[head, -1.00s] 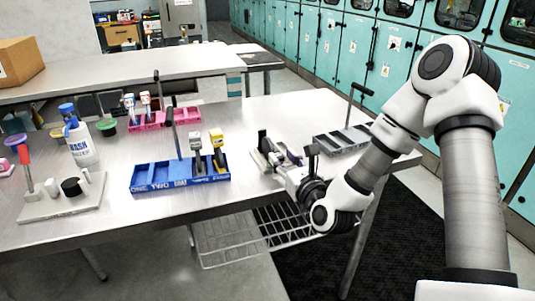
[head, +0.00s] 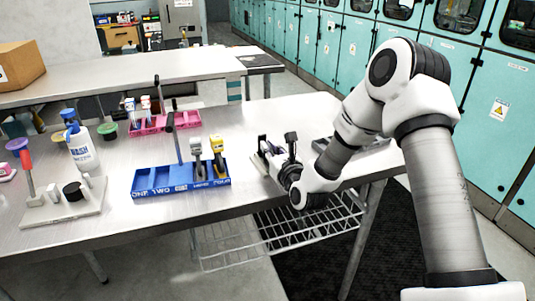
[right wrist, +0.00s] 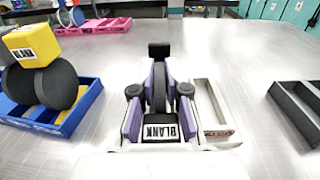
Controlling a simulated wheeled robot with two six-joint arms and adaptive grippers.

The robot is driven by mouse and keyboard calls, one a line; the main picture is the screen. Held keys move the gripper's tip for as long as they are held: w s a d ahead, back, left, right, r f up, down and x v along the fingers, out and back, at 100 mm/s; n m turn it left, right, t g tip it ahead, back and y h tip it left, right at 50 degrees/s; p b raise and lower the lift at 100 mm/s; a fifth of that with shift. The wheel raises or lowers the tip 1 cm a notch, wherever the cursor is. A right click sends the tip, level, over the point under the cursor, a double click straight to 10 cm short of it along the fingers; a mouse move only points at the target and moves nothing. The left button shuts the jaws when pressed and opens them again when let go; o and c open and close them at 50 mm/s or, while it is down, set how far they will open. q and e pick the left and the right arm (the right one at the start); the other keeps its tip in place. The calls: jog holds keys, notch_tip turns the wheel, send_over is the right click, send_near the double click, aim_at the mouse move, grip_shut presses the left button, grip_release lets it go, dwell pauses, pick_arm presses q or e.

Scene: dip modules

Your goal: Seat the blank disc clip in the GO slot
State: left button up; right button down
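A blank disc clip (right wrist: 160,131), dark with a white BLANK label, sits between the purple-padded fingers of my right gripper (right wrist: 159,95) in the right wrist view. The fingers lie close along both sides and look shut on it. A pale fixture with a slim open tray (right wrist: 215,112) and a small reddish label stands just right of the gripper. In the head view my right gripper (head: 274,157) is low over this fixture and largely hides it. I cannot read GO or tell whether the clip touches the fixture. My left gripper is not in view.
A blue caddy (head: 160,190) left of my gripper holds a grey clip (head: 197,150) and a yellow clip (head: 218,148), also marked BLANK. A grey tray (right wrist: 310,110) lies to the right. A pink tray (head: 180,120) and a wash bottle (head: 82,150) stand farther left.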

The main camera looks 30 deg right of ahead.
aim_at(269, 145)
jog(key=shift+r, duration=0.4)
notch_tip(269, 145, up, 2)
jog(key=shift+r+b, duration=0.15)
jog(key=shift+b, duration=0.15)
jog(key=s+a+r+p, duration=0.1)
jog(key=s+a+p, duration=0.1)
jog(key=s+p, duration=0.9)
jog(key=s, duration=0.5)
jog(key=shift+r+p, duration=0.3)
jog(key=shift+r, duration=0.1)
jog(key=shift+w, duration=0.15)
